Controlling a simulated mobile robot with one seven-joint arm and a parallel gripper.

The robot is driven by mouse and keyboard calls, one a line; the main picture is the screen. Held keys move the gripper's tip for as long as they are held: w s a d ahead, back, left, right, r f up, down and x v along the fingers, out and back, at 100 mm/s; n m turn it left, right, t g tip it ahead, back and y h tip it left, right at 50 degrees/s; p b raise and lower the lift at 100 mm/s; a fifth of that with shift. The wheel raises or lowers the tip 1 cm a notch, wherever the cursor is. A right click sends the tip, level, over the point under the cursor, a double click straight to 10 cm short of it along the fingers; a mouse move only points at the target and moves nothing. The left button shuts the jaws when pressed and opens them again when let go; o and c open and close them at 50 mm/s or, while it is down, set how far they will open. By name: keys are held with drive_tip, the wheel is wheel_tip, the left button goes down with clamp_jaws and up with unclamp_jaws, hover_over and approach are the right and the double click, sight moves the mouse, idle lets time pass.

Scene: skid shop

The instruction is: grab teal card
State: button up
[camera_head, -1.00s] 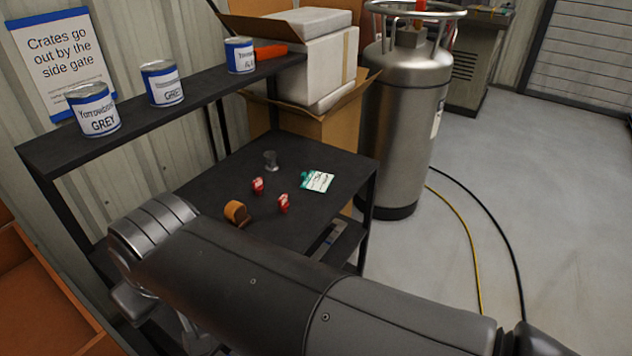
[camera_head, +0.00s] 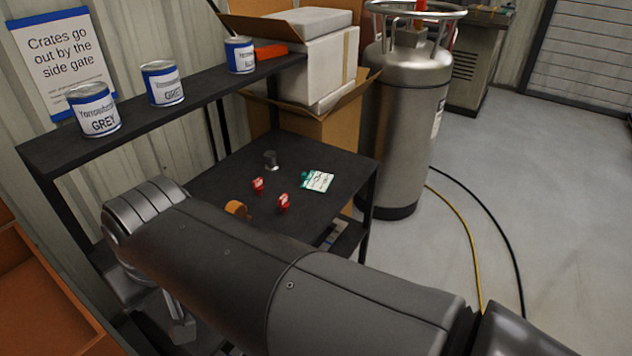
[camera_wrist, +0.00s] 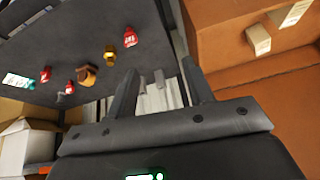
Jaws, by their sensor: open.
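The teal card (camera_head: 317,181), white with teal edging and dark marks, lies flat on the dark table near its right side in the head view. It also shows at the left edge of the wrist view (camera_wrist: 17,80). My gripper (camera_wrist: 158,68) is open, with nothing visible held between its fingers in the wrist view. It is well apart from the card, which lies off to the left of the fingers there. In the head view my arm covers the table's near part.
Two red items (camera_head: 257,184) (camera_head: 283,203), an orange-brown roll (camera_head: 236,208) and a small grey item (camera_head: 270,160) share the table (camera_head: 335,160). A shelf (camera_head: 190,105) with three paint cans runs above its back. A steel cylinder (camera_head: 405,130) and boxes (camera_head: 325,65) stand beyond.

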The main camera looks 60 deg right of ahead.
drive_tip(key=w+d+r+m+g+y, duration=0.1)
drive_tip(key=w+d+m, duration=0.45)
drive_tip(key=w, duration=0.25)
drive_tip(key=w+d+f+m+y, duration=0.2)
drive_tip(key=w+d+m, duration=0.65)
drive_tip(key=d, duration=0.35)
drive_tip(key=m+t, duration=0.9)
drive_tip(key=m, duration=1)
hover_over(309, 178)
drive_tip(key=s+d, duration=0.2)
drive_tip(key=s, duration=0.8)
drive_tip(key=f, duration=2)
drive_tip(key=shift+a, duration=0.25)
drive_tip(key=x, duration=0.5)
drive_tip(key=shift+w+f, duration=0.15)
drive_tip(key=shift+d+x, duration=0.2)
drive_tip(key=shift+x, duration=2.55)
